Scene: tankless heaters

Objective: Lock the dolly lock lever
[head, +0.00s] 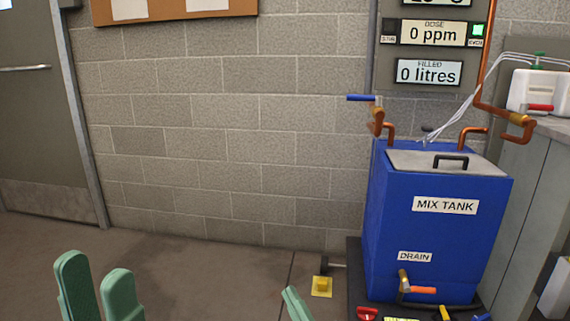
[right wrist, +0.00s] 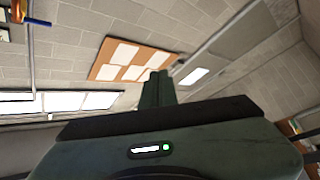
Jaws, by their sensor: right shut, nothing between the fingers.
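The blue mix tank (head: 436,235) stands on a dark dolly base (head: 354,265) at the right in the head view. Along the base's front, at the bottom edge, are a red part (head: 367,313), a yellow handle (head: 444,313) and a blue handle (head: 482,317), all partly cut off. I cannot tell which is the dolly lock lever. My left gripper (head: 97,262) is open and empty at the lower left, its fingers apart. My right gripper (head: 296,297) is left of the dolly, shut and empty. It also shows in the right wrist view (right wrist: 158,78), pointing toward the wall.
A yellow block (head: 321,287) sits on the floor left of the dolly. An orange-handled drain valve (head: 412,289) sticks out from the tank front. A grey cabinet (head: 535,200) stands close on the right. The floor toward the door (head: 40,130) is clear.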

